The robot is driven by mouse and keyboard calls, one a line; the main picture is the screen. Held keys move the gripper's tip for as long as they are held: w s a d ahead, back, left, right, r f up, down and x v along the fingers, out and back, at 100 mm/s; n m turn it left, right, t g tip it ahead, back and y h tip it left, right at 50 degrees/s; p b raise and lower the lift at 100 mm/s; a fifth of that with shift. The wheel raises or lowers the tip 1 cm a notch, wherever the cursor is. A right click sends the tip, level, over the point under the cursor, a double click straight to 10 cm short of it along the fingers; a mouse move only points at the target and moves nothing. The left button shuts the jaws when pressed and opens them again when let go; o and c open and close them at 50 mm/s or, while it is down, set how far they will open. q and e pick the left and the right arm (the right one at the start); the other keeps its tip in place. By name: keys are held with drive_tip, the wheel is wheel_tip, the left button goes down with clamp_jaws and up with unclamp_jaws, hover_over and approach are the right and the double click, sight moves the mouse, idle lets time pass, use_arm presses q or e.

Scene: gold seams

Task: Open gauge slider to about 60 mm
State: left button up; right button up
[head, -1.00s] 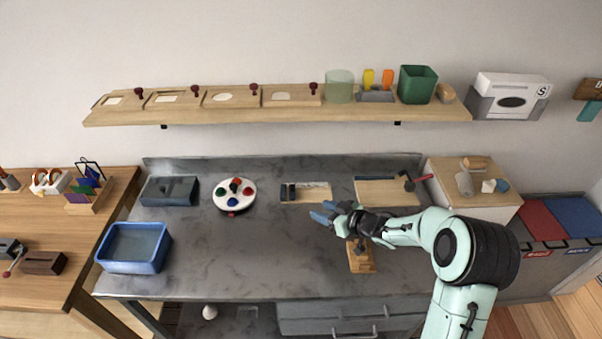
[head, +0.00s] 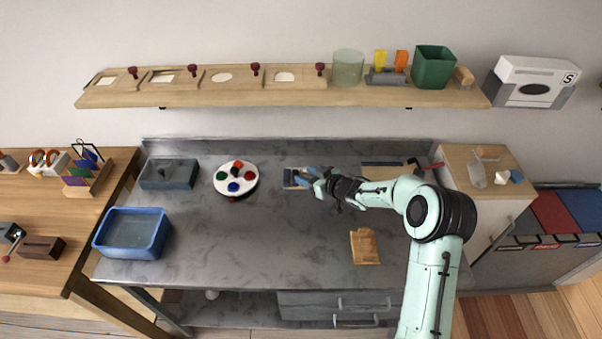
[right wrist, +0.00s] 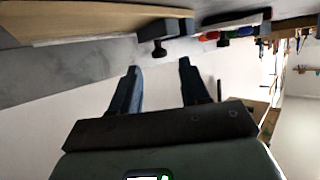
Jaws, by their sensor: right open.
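The gauge (head: 289,172), a pale wooden board with a dark slider, lies near the back of the grey bench and is partly hidden by my right gripper (head: 299,177). In the right wrist view the board (right wrist: 80,24) runs along the top, with the dark slider block (right wrist: 166,30) and its small knob (right wrist: 158,50) at its end. My right gripper (right wrist: 158,66) is open and empty there. The knob shows just past the fingertips, in line with the gap between them. I cannot tell the slider's opening in millimetres. My left gripper is not in view.
A white disc with coloured knobs (head: 222,188) and a grey box (head: 168,183) stand left of the gauge. The bench's middle is clear; a shelf (head: 230,95) hangs above.

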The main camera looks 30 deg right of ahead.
sight(296, 171)
drive_tip(key=shift+x, duration=1.7)
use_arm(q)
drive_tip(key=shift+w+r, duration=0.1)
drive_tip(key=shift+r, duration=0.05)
use_arm(e)
clamp_jaws()
drive_tip(key=s+d+p, duration=0.2)
drive_tip(key=d, duration=0.1)
drive_tip(key=shift+d+r, duration=0.2)
drive_tip(key=shift+d, duration=0.05)
drive_tip(key=shift+s+d+f+p, duration=0.15)
drive_tip(key=shift+s+d+p, duration=0.1)
drive_tip(key=shift+d+p, duration=0.15)
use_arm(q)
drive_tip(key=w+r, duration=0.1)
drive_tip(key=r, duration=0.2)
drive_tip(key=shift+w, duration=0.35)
use_arm(e)
unclamp_jaws()
